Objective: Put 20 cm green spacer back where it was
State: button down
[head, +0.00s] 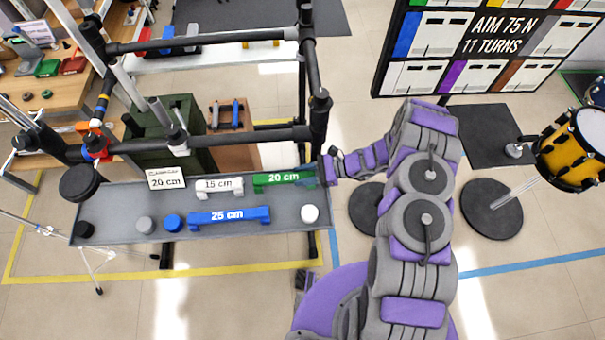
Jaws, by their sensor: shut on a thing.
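The green spacer (272,180), marked "20 cm", lies lengthwise along the back right part of the grey tray (110,226). My gripper (316,173) is at the spacer's right end and shut on it, at the tray's right edge. The fingertips are small and partly hidden by the dark frame post. I cannot tell whether the spacer touches the tray floor. A white card (166,178) reading "20 cm" stands at the tray's back left.
A white "15 cm" spacer (218,187) lies just left of the green one. A blue "25 cm" spacer (228,217) lies in front. A white knob (310,213) and blue knob (172,222) are in the tray. Dark frame bars (220,137) cross behind and above; a post (319,120) stands beside my gripper.

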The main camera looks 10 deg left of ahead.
jog(key=shift+d+f, duration=0.15)
jog(key=shift+d, duration=0.7)
jog(key=shift+a+f, duration=0.2)
jog(key=shift+a, duration=0.2)
jog(key=c, duration=1)
grip_release()
jog(key=shift+a+f, duration=0.1)
jog(key=shift+a, duration=0.25)
jog(key=shift+o, duration=2)
jog(key=shift+d, duration=0.4)
jog(key=p+v, duration=0.3)
jog(key=v, duration=1.4)
jog(key=shift+d, duration=0.4)
jog(key=shift+w, duration=0.1)
